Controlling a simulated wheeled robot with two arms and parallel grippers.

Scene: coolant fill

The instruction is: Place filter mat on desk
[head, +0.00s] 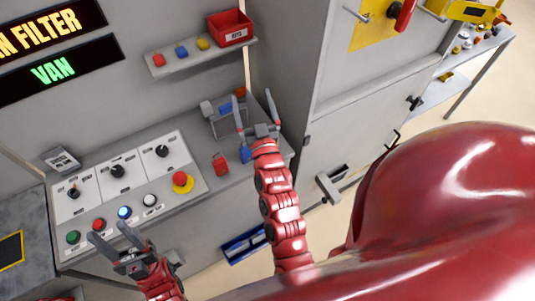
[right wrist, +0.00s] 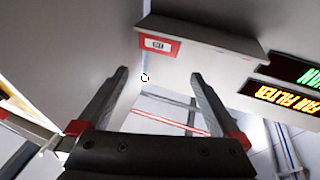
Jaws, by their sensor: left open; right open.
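I cannot pick out a filter mat with certainty in either view. The grey desk (head: 234,187) of the control console runs along the wall in the head view, with a panel of knobs and buttons on its left part. My right gripper (head: 254,103) is open and empty over the desk's right end, near a small grey stand (head: 226,125). Its spread fingers also show in the right wrist view (right wrist: 158,76), with nothing between them. My left gripper (head: 112,234) is open and empty at the front left edge of the console, by the button row.
A red block (head: 220,164) and a blue block (head: 245,153) sit on the desk. A wall shelf (head: 200,58) holds a red bin (head: 230,27) and small blocks. A blue-framed object (head: 245,243) lies low in front of the desk. A grey cabinet (head: 365,125) stands at right.

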